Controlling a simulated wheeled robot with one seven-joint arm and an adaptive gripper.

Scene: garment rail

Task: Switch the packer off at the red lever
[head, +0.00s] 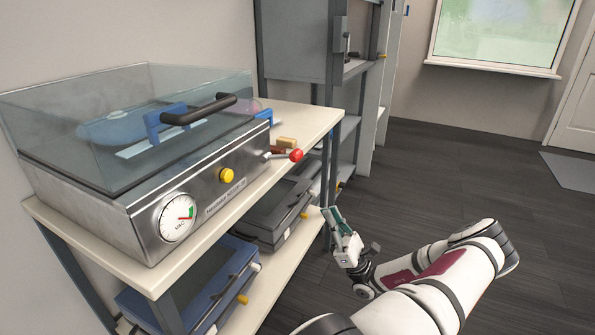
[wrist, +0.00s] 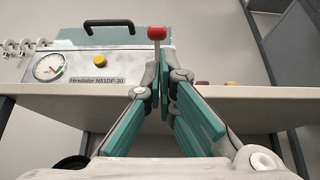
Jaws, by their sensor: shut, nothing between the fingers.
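The packer (head: 105,200) is a steel box with a clear lid, a black handle, a round gauge (head: 177,217) and a yellow button (head: 227,175). It stands on the bench top. Its red lever (head: 296,155) has a ball knob on a short metal stem at the right end of the front face and sticks out toward the aisle. My gripper (head: 331,211) is shut and empty, below and to the right of the knob, apart from it. In the wrist view the red knob (wrist: 156,32) shows just above my closed fingertips (wrist: 160,66); their depth gap is unclear.
The pale bench top (head: 318,113) has a front edge between my gripper and the packer's body. Small wooden and red items (head: 287,142) lie behind the lever. Cases (head: 275,215) sit on the lower shelf. A grey rack (head: 300,45) stands behind. The floor at right is clear.

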